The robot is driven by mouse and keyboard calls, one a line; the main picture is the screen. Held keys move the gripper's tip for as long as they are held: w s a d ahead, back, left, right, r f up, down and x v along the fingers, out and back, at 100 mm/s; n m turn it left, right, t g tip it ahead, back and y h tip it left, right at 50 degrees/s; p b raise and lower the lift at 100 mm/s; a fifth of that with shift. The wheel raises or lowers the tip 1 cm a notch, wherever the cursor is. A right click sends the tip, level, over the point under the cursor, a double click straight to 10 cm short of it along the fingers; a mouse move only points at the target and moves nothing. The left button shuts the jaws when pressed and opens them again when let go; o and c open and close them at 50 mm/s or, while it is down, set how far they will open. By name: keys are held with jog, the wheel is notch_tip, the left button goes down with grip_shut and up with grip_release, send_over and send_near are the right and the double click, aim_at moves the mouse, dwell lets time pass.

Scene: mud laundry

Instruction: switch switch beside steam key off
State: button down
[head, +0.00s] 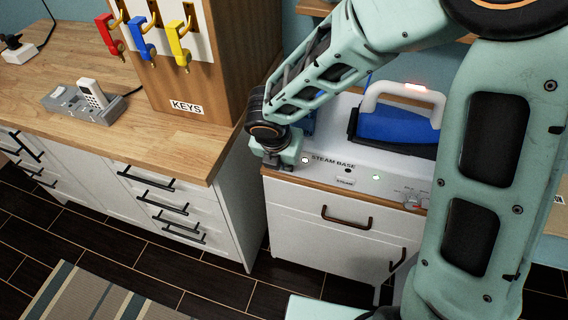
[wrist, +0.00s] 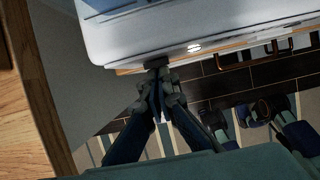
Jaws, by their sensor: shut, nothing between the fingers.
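The steam base (head: 332,148) is a white unit on a wood-topped cabinet, with a blue iron (head: 393,124) on it. Its front has a small "STEAM" key (head: 345,182), a lit white-green spot (head: 376,177) to the key's right and a small control (head: 412,204) farther right. Another lit spot (head: 305,160) is near the left end; a lit spot on the base's edge shows in the wrist view (wrist: 194,48). Which part is the switch is unclear. My gripper (head: 274,162) is shut and empty at the base's left front corner; its fingertips (wrist: 157,65) appear close to the edge, contact unclear.
A cabinet (head: 330,225) with dark handles is under the base. A striped rug (head: 90,295) lies in front.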

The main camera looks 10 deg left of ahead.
jog(key=shift+w, duration=0.1)
jog(key=shift+r, duration=0.15)
jog(key=shift+r+p, duration=0.7)
jog(key=shift+p, duration=0.05)
